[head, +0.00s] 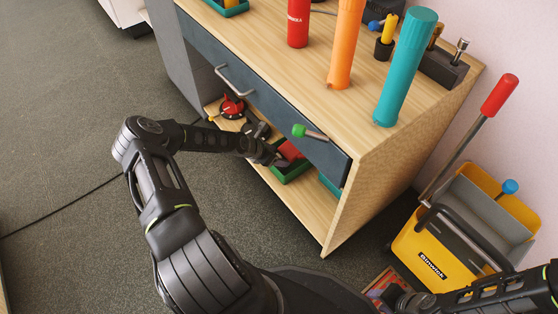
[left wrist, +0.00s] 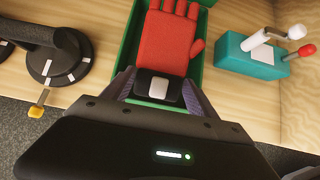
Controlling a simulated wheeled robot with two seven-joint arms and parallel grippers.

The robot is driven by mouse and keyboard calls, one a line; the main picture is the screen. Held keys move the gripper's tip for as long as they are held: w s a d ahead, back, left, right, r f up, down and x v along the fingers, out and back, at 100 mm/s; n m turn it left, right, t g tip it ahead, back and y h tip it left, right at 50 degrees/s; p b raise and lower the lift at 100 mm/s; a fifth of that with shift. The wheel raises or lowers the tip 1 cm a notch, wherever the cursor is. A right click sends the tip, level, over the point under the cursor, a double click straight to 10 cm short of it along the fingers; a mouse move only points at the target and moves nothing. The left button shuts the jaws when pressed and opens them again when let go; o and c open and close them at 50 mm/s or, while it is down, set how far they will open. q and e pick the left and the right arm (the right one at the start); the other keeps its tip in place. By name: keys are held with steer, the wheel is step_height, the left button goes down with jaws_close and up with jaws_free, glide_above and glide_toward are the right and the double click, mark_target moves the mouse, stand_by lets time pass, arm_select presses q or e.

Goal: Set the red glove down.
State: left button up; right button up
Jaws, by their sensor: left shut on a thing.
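The red glove (left wrist: 168,40) lies over a green tray (left wrist: 207,40) in the left wrist view, palm area and fingers pointing away from me. My left gripper (left wrist: 157,88) is shut on its cuff end, with a finger on each side. In the head view the glove (head: 289,150) and the tray (head: 293,172) are on the lower shelf, with my left gripper (head: 272,156) reaching in at the open front. I cannot tell whether the glove touches the tray's bottom. My right gripper (head: 396,299) is low at the bottom right, its fingers unclear.
A black device with a knob (left wrist: 58,60) stands left of the tray; a teal block with levers (left wrist: 250,57) stands right. A drawer (head: 262,88) with a green-tipped lever (head: 306,132) is above the shelf. A yellow bucket (head: 425,250) stands right of the cabinet.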

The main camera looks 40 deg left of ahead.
arm_select(q)
steer(key=shift+w+d+f+b, duration=0.1)
steer(key=shift+f+b, duration=0.3)
steer(key=shift+f, duration=0.15)
steer(key=shift+w+r+g, duration=0.2)
steer(key=shift+w+g, duration=0.1)
steer(key=shift+g, duration=0.2)
steer(key=shift+w+d+f+g+y+b, duration=0.1)
steer(key=shift+w+f+g+y+b, duration=0.1)
steer(key=shift+g+y+b, duration=0.5)
steer(key=shift+s+f+g+b, duration=0.1)
steer(key=shift+f+g+b, duration=0.15)
steer(key=shift+g+b, duration=0.25)
steer(key=shift+f+b, duration=0.3)
steer(key=shift+f, duration=0.65)
steer(key=shift+s, duration=0.1)
steer(key=o, duration=1.7)
